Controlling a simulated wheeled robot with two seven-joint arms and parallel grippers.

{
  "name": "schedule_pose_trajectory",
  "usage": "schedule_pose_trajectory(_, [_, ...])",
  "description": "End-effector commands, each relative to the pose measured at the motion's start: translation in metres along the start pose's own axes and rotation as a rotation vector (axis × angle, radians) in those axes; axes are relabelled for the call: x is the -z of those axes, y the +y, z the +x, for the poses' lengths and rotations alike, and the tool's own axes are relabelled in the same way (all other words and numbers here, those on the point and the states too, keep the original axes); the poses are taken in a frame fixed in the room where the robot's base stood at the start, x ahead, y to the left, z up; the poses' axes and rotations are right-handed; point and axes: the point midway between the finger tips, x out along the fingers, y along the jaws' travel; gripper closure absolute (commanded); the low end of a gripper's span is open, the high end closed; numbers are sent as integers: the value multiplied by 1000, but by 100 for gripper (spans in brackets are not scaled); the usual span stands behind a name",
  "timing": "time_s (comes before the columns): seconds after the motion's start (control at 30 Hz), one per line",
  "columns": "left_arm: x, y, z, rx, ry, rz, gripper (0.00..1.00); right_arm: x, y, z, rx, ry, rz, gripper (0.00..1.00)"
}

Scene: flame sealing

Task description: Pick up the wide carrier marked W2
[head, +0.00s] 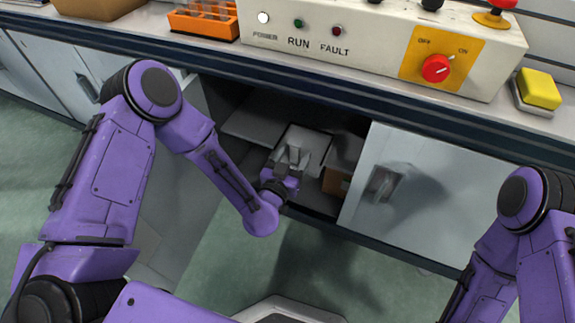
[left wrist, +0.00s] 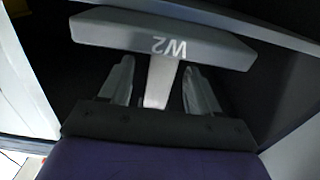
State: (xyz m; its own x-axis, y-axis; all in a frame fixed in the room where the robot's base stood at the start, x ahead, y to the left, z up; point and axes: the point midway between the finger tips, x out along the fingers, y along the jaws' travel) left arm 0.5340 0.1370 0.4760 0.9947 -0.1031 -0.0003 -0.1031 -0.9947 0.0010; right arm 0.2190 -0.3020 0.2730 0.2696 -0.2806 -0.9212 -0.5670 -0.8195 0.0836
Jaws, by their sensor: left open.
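The wide carrier marked W2 (left wrist: 215,46) is a grey slab with a narrower stem pointing toward my left gripper (left wrist: 158,72). The lettering looks upside down in the left wrist view. My left gripper is open, with one finger on each side of the stem and a gap showing on both sides. In the head view the left gripper (head: 291,156) reaches inside the open cabinet, in front of a pale grey shape (head: 311,143) that appears to be the carrier. My right gripper is out of view; only part of its arm shows.
The cabinet's right door (head: 405,185) is closed or slid across, beside the opening. A brown box (head: 337,182) sits inside, right of the gripper. The counter edge (head: 330,100) runs above, carrying a control panel (head: 370,42), an orange rack (head: 204,22) and a yellow block (head: 539,89).

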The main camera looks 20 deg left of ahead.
Motion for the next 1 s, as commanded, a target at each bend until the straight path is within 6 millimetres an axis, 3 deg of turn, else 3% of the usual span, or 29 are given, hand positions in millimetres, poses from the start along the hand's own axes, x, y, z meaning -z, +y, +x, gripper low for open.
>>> schedule_pose_trajectory(0.2, [1,2,-49,-6,-3,3,38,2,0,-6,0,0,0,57])
schedule_pose_trajectory(0.4, [0,1,-78,-3,-2,2,38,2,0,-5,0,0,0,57])
schedule_pose_trajectory(0.73, [0,0,-84,0,-1,1,38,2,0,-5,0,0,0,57])
schedule_pose_trajectory(0.8, [-1,0,-84,-1,-5,1,43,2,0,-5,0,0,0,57])
schedule_pose_trajectory(0.9, [-22,-6,-94,-5,-92,-3,43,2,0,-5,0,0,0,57])
schedule_pose_trajectory(0.97, [-52,-15,-110,0,-221,-18,43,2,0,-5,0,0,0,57])
schedule_pose_trajectory(1.0, [-76,-25,-126,20,-337,-39,43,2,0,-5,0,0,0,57])
